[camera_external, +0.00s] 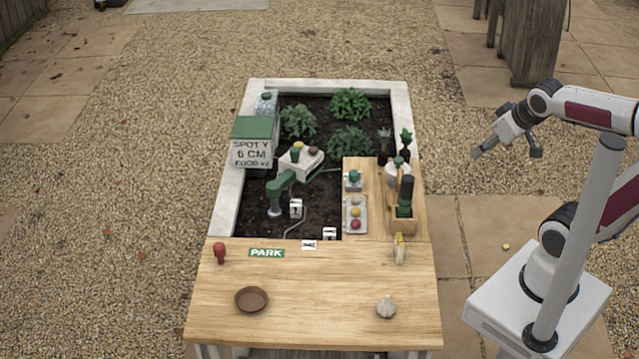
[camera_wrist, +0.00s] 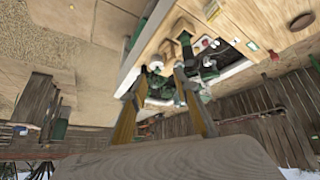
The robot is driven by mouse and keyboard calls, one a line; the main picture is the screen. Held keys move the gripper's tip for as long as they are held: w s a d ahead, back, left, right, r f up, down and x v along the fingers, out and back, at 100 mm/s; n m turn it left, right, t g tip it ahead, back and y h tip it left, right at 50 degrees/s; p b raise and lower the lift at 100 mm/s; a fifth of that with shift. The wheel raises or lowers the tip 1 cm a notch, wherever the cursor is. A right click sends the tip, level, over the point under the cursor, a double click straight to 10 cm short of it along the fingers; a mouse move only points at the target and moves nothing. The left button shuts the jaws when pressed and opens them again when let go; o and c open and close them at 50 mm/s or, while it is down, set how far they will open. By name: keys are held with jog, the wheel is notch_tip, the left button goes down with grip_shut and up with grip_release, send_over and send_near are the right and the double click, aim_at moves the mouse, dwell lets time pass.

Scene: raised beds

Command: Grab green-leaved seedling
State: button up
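A small green-leaved seedling (camera_external: 405,136) stands upright in a dark pot at the right edge of the raised bed, in the external view. A paler grey-green seedling (camera_external: 385,132) stands just to its left. My gripper (camera_external: 476,154) hangs in the air to the right of the bed, apart from the seedlings. In the wrist view my gripper (camera_wrist: 160,76) shows two fingers spread apart with nothing held between them. The wrist view is tilted, and I cannot clearly pick out the seedling there.
Leafy bushes (camera_external: 350,104) grow in the bed's soil. A white pot (camera_external: 397,174), a wooden box with a dark bottle (camera_external: 406,190) and a tray of coloured balls (camera_external: 355,214) stand near the seedlings. A green-lidded bin (camera_external: 252,146) is at left. The front table's middle is mostly clear.

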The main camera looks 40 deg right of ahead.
jog(key=w+d+r+t+h, duration=0.15)
jog(key=w+d, duration=0.35)
jog(key=w, duration=0.5)
jog(key=w+d+r+t+h, duration=0.1)
jog(key=w+d+t, duration=0.1)
jog(key=w+d, duration=0.6)
jog(key=n+t+y, duration=0.4)
send_over(400, 153)
jog(key=s+d, duration=0.2)
jog(key=d, duration=0.1)
notch_tip(400, 153, down, 10)
notch_tip(400, 153, down, 12)
jog(key=d+n+t+y, duration=0.1)
jog(key=d+n+y, duration=0.1)
jog(key=y, duration=0.3)
jog(key=s+a+f+y, duration=0.1)
jog(key=s+f+y, duration=0.2)
jog(key=f, duration=0.3)
jog(key=shift+s+t, duration=0.45)
jog(key=shift+s, duration=0.4)
jog(key=shift+w, duration=0.1)
jog(key=shift+x, duration=1.25)
